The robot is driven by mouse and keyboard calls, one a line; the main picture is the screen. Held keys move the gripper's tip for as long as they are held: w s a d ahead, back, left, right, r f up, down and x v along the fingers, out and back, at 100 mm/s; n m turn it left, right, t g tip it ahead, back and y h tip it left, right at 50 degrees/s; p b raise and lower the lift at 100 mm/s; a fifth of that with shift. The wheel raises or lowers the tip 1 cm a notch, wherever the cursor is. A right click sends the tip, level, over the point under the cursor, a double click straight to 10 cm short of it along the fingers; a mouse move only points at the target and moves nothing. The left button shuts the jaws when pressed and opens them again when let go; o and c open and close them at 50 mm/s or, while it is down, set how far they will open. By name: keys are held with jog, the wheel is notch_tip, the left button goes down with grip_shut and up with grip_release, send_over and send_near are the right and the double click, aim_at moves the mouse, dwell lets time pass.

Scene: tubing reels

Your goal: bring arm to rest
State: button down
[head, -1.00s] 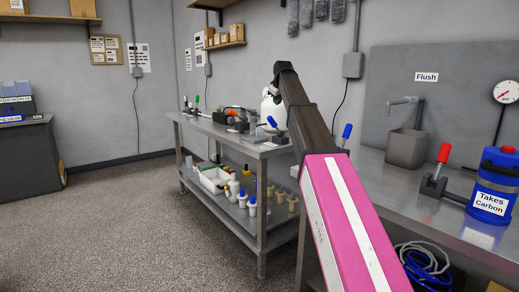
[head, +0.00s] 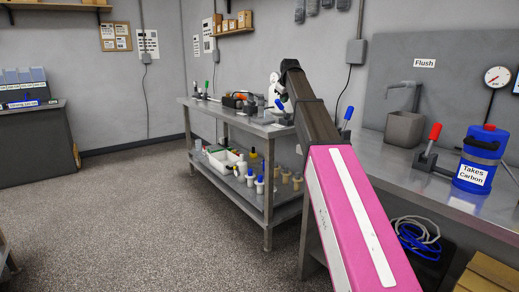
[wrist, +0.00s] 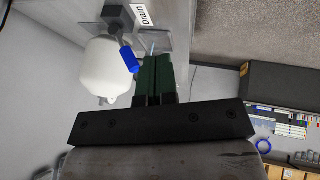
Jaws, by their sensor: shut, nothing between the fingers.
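My arm, with a pink and white forearm, reaches forward from the bottom right in the head view. Its far end lies over the right part of the steel bench (head: 272,130), and the gripper fingers are hidden there. In the wrist view my gripper (wrist: 153,58) shows two dark green fingers side by side, shut, with nothing held. A white rounded vessel (wrist: 104,72) and a blue-handled valve (wrist: 129,58) show left of the fingers. Whether they touch the fingers I cannot tell. A "Drain" label (wrist: 145,14) lies beyond the fingertips.
The nearer bench holds a grey basin (head: 404,129) under a "Flush" sign (head: 425,63), a red-handled valve (head: 431,142) and a blue "Takes Carbon" canister (head: 478,165). A white bin (head: 222,163) and several bottles stand on the lower shelf. The speckled floor (head: 130,220) at left is open.

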jog(key=s+d+f+m+g, duration=0.1)
jog(key=s+f, duration=0.4)
jog(key=f, duration=0.6)
jog(key=s+d+f+m+g, duration=0.1)
jog(key=s+d+f, duration=0.1)
jog(key=s+f, duration=0.65)
jog(key=s+d+f+m+g, duration=0.1)
jog(key=s+f+m, duration=0.1)
jog(key=f, duration=1.1)
jog(key=s+d+f+m+g, duration=0.1)
jog(key=s+f, duration=1)
jog(key=s, duration=0.2)
jog(key=s+d+f+m+g, duration=0.2)
jog(key=s+f, duration=0.9)
jog(key=s, duration=0.3)
jog(key=shift+s+d+m+g+h, duration=0.2)
jog(key=shift+m+g+h, duration=0.1)
jog(key=shift+h, duration=0.1)
